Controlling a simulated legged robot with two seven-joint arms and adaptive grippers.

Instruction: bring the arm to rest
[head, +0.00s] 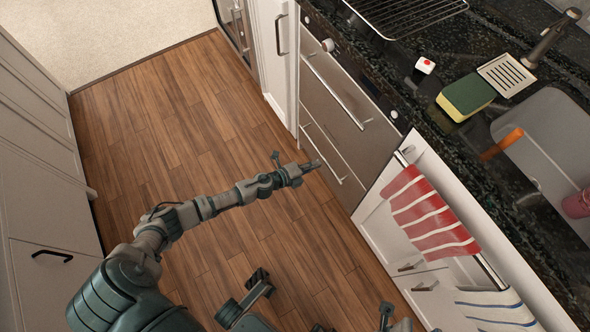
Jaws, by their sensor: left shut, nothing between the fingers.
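My left arm reaches in from the lower left over the wooden floor. My left gripper (314,165) is shut and empty. It hangs in free air in front of the grey drawer fronts (335,105), pointing right, and looks apart from them. I cannot make out my right gripper; only some dark parts of my own body show along the bottom edge.
The dark counter (440,152) at right carries a sponge (466,96), a red-and-white item (425,65), a drying rack (400,12) and a sink (550,140). A striped towel (430,212) hangs below. White cabinets (38,150) stand left. The wooden floor (170,110) between is clear.

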